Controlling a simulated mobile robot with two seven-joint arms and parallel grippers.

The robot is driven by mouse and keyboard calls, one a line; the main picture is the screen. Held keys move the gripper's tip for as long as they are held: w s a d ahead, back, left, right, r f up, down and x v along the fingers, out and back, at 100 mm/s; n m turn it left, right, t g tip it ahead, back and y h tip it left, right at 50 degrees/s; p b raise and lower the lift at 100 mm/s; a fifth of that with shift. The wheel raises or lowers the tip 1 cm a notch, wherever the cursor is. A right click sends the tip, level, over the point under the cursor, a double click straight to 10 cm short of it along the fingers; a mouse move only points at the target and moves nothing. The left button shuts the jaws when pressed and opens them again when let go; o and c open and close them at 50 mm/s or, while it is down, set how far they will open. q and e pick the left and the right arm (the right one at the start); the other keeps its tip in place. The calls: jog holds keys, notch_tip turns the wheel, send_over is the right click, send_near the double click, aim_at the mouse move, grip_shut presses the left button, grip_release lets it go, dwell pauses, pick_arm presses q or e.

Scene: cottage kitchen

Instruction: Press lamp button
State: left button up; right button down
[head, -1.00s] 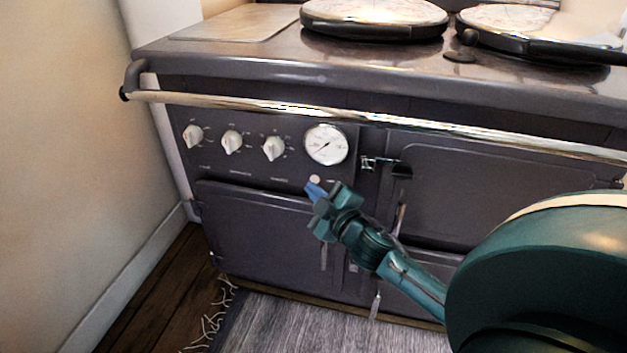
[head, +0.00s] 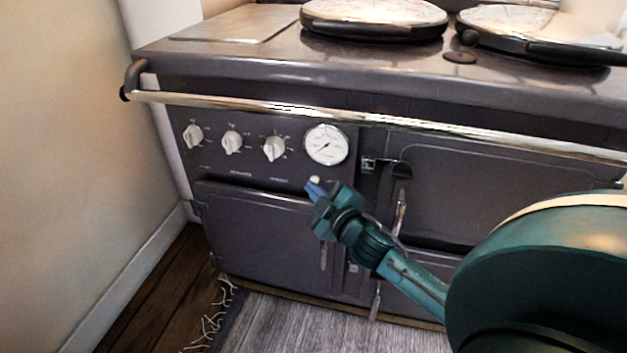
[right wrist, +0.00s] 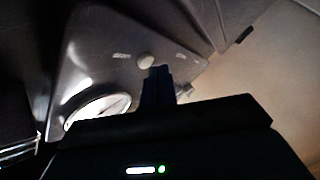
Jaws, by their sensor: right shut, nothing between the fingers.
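A small round pale lamp button (head: 315,180) sits on the dark stove's control panel, just below the round white gauge (head: 326,145). The button also shows in the right wrist view (right wrist: 146,61), close beyond the fingertips. My right gripper (head: 314,189) is shut and empty, its blue fingertips at the lower edge of the button. In the right wrist view the dark fingers (right wrist: 158,72) are together beside the button. I cannot tell whether they touch it. My left gripper is in neither view.
Three white knobs (head: 232,143) are left of the gauge. A chrome rail (head: 330,113) runs across the stove front above the panel. Oven doors (head: 262,240) lie below. A wall (head: 70,150) is at left, and a grey fringed rug (head: 290,322) lies on the floor.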

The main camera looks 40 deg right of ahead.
jog(key=shift+w+d, duration=0.25)
jog(key=shift+d, duration=0.05)
dwell(0.4)
jog(key=shift+s+a+p, duration=0.3)
jog(key=shift+a, duration=0.05)
jog(key=shift+s+a, duration=0.1)
jog(key=shift+s+a+p, duration=0.5)
jog(key=shift+s+a, duration=1.4)
jog(key=shift+a, duration=0.3)
